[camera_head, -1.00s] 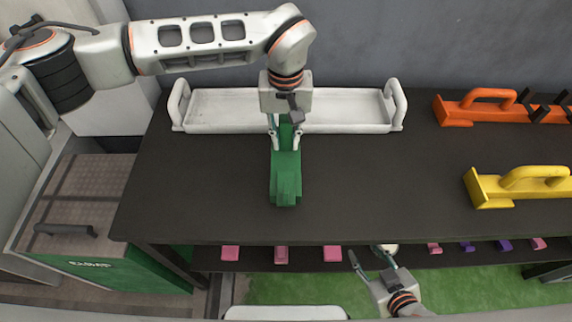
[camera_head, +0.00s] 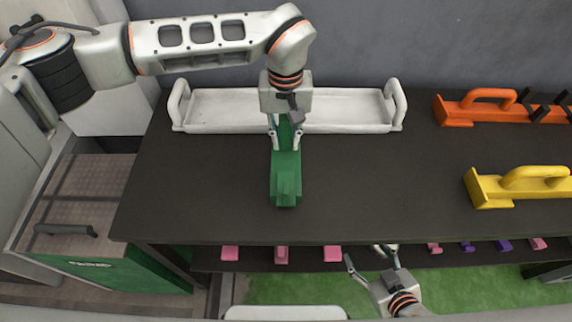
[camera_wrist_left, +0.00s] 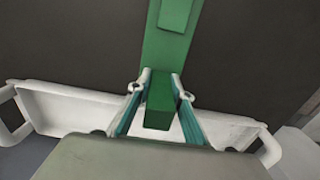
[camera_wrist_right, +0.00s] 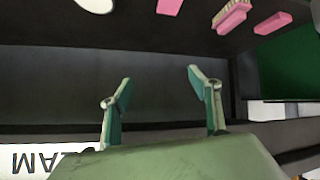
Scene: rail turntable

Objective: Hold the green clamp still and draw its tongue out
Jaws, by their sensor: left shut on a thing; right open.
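The green clamp (camera_head: 286,168) lies on the dark table in front of the white tray, its long side running front to back. It also shows in the left wrist view (camera_wrist_left: 168,60). My left gripper (camera_head: 286,140) is shut on the clamp's rear part, with one finger on each side. My right gripper (camera_head: 368,258) is open and empty, low in front of the table's front edge. It also shows in the right wrist view (camera_wrist_right: 160,85), with nothing between its fingers. I cannot make out the tongue as a separate part.
The white tray (camera_head: 350,127) stands at the back. An orange handled tool (camera_head: 465,113) and a yellow handled tool (camera_head: 490,189) lie at the right. Several pink and purple blocks sit on the lower shelf (camera_head: 305,258). The table right of the clamp is clear.

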